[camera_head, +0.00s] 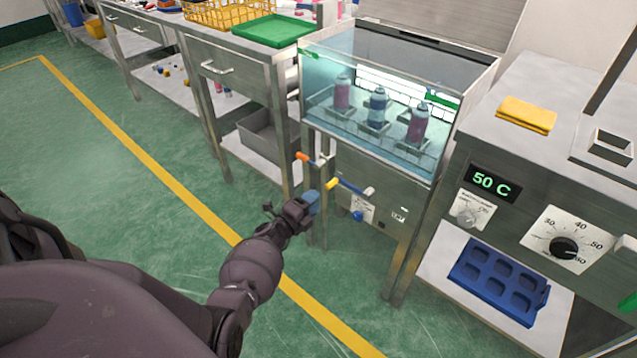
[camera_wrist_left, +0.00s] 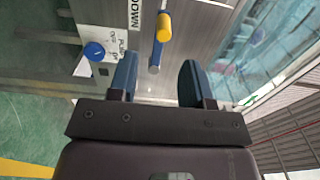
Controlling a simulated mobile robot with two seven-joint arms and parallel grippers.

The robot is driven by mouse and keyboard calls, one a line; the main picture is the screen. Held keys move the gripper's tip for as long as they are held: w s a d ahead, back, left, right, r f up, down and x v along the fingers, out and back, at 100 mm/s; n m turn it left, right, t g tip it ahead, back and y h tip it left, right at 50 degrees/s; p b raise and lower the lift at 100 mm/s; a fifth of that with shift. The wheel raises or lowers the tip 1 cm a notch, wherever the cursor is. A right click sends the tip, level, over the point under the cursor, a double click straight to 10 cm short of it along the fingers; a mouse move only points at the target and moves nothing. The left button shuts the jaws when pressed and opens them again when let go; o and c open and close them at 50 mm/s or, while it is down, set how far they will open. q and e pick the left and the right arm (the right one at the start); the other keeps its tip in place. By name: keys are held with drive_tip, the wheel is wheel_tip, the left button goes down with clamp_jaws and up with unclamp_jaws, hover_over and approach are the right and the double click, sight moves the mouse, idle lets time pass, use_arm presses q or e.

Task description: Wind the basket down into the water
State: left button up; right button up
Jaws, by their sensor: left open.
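The glass water tank (camera_head: 312,75) stands on a steel cabinet. Inside it is a basket (camera_head: 345,118) with pink and blue spray cans (camera_head: 377,105) upright in holders; I cannot tell exactly where the water line lies against them. The yellow handle (camera_wrist_left: 164,27) also shows in the left wrist view, beyond and between the fingertips. My left gripper (camera_head: 312,198) is open and empty, its blue fingers (camera_wrist_left: 158,66) just short of the handle. My right gripper is not in view.
An orange handle (camera_head: 302,157) sticks out at upper left of the crank. A blue knob (camera_head: 357,215) is below it. A 50 C control unit (camera_head: 490,183) and blue tray (camera_head: 497,280) are at right. Steel benches (camera_head: 220,75) stand left; the green floor (camera_head: 130,150) is clear.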

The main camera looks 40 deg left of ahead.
use_arm(q)
drive_tip(key=shift+s+f, duration=0.1)
drive_tip(key=shift+s, duration=1)
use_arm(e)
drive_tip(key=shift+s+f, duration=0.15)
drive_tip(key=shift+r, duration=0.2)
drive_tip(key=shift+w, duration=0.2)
